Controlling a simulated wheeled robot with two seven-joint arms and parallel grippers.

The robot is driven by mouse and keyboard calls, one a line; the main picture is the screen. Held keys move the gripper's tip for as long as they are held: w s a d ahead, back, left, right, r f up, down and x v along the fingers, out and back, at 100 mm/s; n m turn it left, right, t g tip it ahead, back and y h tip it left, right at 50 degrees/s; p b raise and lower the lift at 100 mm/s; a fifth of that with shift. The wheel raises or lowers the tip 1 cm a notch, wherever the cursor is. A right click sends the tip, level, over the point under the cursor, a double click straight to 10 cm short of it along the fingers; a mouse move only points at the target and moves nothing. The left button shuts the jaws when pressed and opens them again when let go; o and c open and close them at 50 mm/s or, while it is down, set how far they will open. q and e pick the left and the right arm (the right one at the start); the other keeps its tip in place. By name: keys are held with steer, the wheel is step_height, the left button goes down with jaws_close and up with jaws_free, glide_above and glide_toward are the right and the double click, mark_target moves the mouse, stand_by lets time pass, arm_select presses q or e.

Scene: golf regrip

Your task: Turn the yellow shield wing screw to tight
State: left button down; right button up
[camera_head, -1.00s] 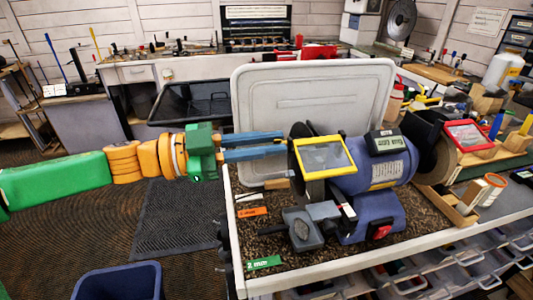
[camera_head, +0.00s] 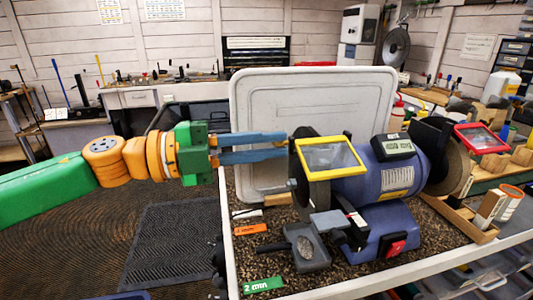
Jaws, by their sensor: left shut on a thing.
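The yellow-framed shield (camera_head: 332,171) sits over the left grinding wheel (camera_head: 316,194) of the blue bench grinder (camera_head: 385,180). My left gripper (camera_head: 287,147) reaches in from the left, its two blue fingers level at the shield's left upper edge. It is shut on the yellow shield's wing screw, which is too small and covered by the fingertips to make out. How far the screw is turned cannot be told. My right gripper is not in view.
The grinder stands on a bench with a white front edge (camera_head: 352,284). A grey tool rest (camera_head: 308,247) sits before the left wheel. Orange (camera_head: 251,229) and green (camera_head: 263,285) labels lie nearby. A red-framed shield (camera_head: 481,139) is at right. A large white panel (camera_head: 262,110) stands behind.

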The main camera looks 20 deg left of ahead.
arm_select(q)
steer(key=shift+f+m+b, duration=0.1)
steer(key=shift+m+b, duration=0.35)
steer(key=shift+m, duration=0.65)
steer(key=c, duration=0.9)
jaws_free()
steer(key=shift+s+a, duration=0.2)
steer(key=shift+a, duration=0.1)
steer(key=b+v, duration=0.3)
steer(key=v, duration=0.3)
steer(key=shift+s+a, duration=0.15)
